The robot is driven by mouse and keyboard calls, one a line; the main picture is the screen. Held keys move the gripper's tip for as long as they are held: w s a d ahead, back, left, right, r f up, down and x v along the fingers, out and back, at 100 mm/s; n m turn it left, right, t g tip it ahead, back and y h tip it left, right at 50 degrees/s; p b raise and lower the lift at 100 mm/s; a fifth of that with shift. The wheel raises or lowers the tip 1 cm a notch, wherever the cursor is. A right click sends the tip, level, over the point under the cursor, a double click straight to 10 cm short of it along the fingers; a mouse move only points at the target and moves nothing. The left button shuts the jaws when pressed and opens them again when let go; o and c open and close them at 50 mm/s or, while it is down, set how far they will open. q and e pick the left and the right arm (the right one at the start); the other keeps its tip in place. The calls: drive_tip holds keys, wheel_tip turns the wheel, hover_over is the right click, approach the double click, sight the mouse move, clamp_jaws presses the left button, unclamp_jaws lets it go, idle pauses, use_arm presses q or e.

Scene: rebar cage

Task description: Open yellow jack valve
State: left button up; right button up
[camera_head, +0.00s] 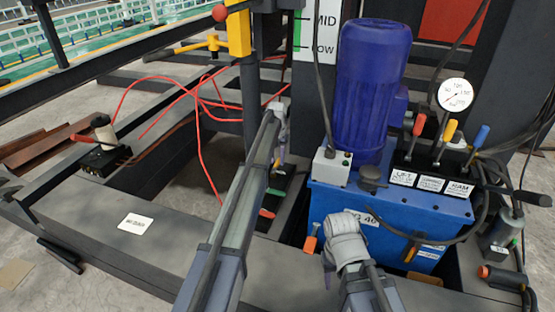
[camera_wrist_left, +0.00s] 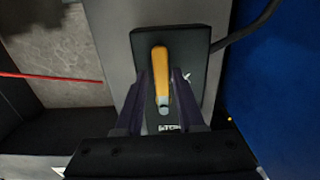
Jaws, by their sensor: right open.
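The yellow jack valve lever (camera_wrist_left: 160,75) stands on a dark plate (camera_wrist_left: 195,45) in the left wrist view. My left gripper (camera_wrist_left: 160,84) is open, with one finger on each side of the lever and visible gaps between. In the head view my left gripper (camera_head: 281,152) hangs down over the dark valve block, beside green and red handles (camera_head: 267,213). The yellow lever is mostly hidden there behind my arm. My right gripper (camera_head: 329,270) is lower, in front of the blue pump unit, its fingers barely visible.
A blue motor (camera_head: 372,90) stands on the blue tank (camera_head: 400,205). Red, yellow and blue levers (camera_head: 450,130) and a gauge (camera_head: 456,95) are at right. Red hoses (camera_head: 200,110) cross the frame on the left. A dark post stands behind my left arm.

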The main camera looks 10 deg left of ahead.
sight(277, 163)
use_arm(q)
drive_tip(key=shift+o, duration=0.9)
use_arm(e)
drive_tip(key=shift+r, duration=0.1)
use_arm(q)
wheel_tip(277, 163, up, 8)
drive_tip(key=p, duration=0.8)
use_arm(e)
wheel_tip(277, 163, up, 8)
use_arm(q)
drive_tip(key=shift+f, duration=0.1)
use_arm(e)
drive_tip(key=shift+f, duration=0.2)
use_arm(q)
drive_tip(key=shift+s, duration=0.1)
